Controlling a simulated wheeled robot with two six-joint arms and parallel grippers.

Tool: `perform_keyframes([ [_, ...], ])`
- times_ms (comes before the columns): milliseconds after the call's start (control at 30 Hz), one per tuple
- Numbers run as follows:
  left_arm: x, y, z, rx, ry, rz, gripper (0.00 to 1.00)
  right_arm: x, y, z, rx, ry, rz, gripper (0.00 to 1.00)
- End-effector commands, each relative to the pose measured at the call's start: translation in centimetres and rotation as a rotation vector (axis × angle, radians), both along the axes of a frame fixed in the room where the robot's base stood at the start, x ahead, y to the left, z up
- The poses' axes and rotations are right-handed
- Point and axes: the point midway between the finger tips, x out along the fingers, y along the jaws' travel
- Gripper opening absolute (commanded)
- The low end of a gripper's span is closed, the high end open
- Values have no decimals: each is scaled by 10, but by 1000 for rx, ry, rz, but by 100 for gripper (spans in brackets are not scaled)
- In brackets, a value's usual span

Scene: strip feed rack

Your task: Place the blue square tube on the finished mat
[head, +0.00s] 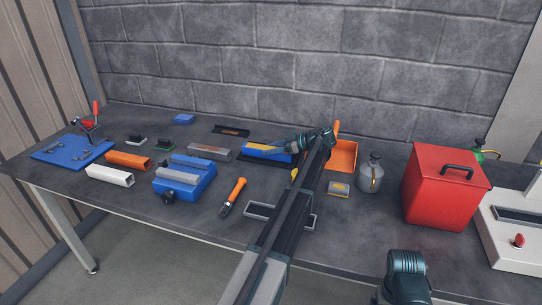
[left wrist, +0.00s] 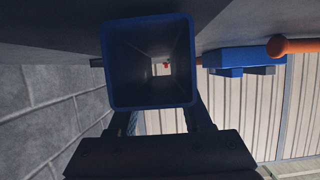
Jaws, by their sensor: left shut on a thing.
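The blue square tube (head: 257,154) lies along a dark mat (head: 247,163) at the back middle of the table in the head view. Whether it touches the mat or hovers just above it I cannot tell. My left gripper (head: 291,145) reaches in over its right part and is shut on it. In the left wrist view the tube (left wrist: 150,104) shows end-on, its square open end toward the camera, between the fingers. Another flat dark mat (head: 231,130) with an orange mark lies behind. No wording on either mat is legible. My right gripper is not visible.
A grey bar (head: 209,152) lies left of the tube, with a blue vise (head: 188,186) in front. An orange tray (head: 345,155), metal can (head: 371,177) and red box (head: 440,195) stand right. Orange (head: 128,160) and white (head: 110,175) tubes lie left.

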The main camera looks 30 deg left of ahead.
Motion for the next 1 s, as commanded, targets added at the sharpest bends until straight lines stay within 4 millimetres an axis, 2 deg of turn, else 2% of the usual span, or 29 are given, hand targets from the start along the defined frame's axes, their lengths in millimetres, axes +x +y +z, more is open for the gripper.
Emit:
perform_keyframes([
  [33, 0, 0, -5, 2, 0, 0, 0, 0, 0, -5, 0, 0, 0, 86],
  [400, 0, 0, -6, 2, 0, 0, 0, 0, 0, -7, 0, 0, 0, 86],
  [433, 0, 0, -6, 0, 0, 0, 53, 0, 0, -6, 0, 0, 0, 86],
  [567, 0, 0, -5, 0, 0, 0, 77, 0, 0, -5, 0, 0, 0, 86],
  [600, 0, 0, -5, 0, 0, 0, 80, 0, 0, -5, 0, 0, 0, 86],
  [933, 0, 0, -1, 0, 0, 0, 80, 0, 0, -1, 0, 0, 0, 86],
  [1000, 2, -7, 2, 0, 0, -2, 80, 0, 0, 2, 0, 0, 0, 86],
])
